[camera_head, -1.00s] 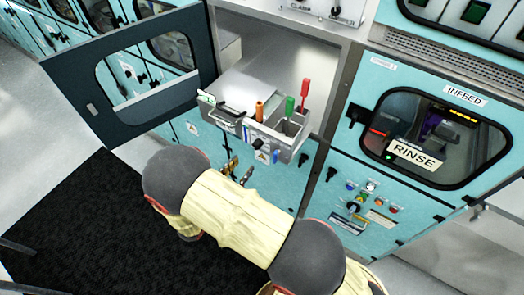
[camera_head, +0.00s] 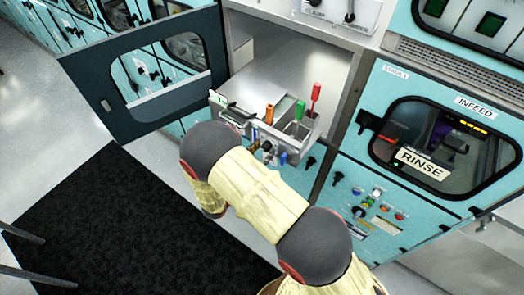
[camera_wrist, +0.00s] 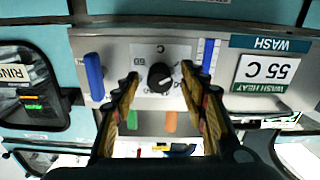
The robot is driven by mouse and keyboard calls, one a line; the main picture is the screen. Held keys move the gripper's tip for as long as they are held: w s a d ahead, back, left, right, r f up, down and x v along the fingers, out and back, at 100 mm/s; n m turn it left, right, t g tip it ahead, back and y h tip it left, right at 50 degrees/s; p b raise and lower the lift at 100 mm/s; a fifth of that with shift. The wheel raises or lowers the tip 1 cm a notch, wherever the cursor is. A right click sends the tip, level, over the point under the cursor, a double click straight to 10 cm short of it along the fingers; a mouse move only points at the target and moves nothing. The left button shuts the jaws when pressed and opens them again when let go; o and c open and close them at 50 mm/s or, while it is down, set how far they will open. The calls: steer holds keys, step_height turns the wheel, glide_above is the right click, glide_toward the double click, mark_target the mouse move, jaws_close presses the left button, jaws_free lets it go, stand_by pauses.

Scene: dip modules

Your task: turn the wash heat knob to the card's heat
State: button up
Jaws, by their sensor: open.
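The black wash heat knob (camera_wrist: 160,77) shows in the wrist view, which is upside down, on a pale dial plate marked C and 60. Its exact pointer setting is too small to read. My gripper (camera_wrist: 160,73) is open, with one dark and brass finger on each side of the knob. I cannot tell whether they reach it or touch it. In the head view my arm partly hides the panel below the tool tray.
The metal tool tray (camera_head: 262,120) holds red, green and orange handled tools above the panel. A blue lever (camera_wrist: 94,77) stands beside the dial in the wrist view. An open dark door (camera_head: 150,85) stands left; the RINSE module (camera_head: 445,155) is right.

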steer(key=shift+c, duration=0.4)
jaws_close()
steer(key=shift+b, duration=0.3)
